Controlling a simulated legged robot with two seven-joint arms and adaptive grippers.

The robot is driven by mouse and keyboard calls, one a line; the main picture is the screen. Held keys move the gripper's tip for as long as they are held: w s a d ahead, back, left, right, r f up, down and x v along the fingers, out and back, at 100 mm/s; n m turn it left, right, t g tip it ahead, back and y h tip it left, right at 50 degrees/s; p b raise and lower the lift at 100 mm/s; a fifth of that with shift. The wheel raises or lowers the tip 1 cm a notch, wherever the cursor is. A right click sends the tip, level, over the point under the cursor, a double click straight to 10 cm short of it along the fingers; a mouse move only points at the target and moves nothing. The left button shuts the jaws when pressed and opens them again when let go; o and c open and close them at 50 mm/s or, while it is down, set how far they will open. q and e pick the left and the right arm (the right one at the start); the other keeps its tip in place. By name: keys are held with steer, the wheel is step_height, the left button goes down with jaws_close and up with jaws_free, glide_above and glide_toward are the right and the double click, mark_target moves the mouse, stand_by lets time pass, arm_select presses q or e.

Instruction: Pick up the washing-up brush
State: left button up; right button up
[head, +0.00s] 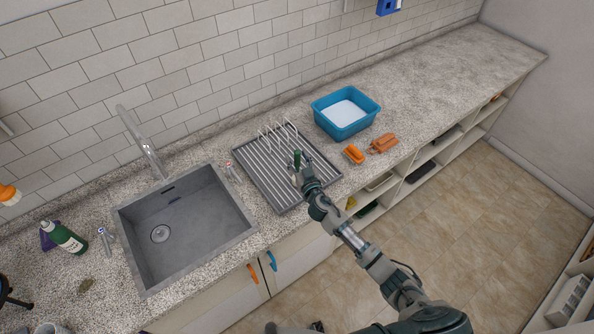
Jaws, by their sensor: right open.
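My right gripper (299,174) is open over the front right part of the grey ribbed draining tray (262,176). A small green upright piece (297,158) shows right at its fingertips. It may be the handle of the washing-up brush, but it is too small to tell, and the gripper hides what is below it. I cannot make out the brush clearly anywhere else. My left gripper is not in view.
White rack prongs (277,134) stand at the tray's back. A blue basin (346,112) and two orange things (354,154) (383,143) are to the right. The sink (185,225) and a green bottle (64,238) are left. The far right counter is clear.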

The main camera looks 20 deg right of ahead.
mark_target(299, 154)
steer(key=shift+w, duration=0.2)
jaws_close()
steer(key=shift+r, duration=0.6)
step_height(299, 154, up, 2)
steer(key=shift+r, duration=0.1)
steer(key=s+a+b, duration=0.1)
steer(key=s+a, duration=0.1)
steer(key=s, duration=0.5)
steer(key=s+a+r+b, duration=0.1)
steer(key=s+a, duration=0.1)
steer(key=s, duration=0.6)
steer(key=shift+s+a+r, duration=0.25)
steer(key=shift+a+r, duration=0.05)
steer(key=shift+a, duration=0.05)
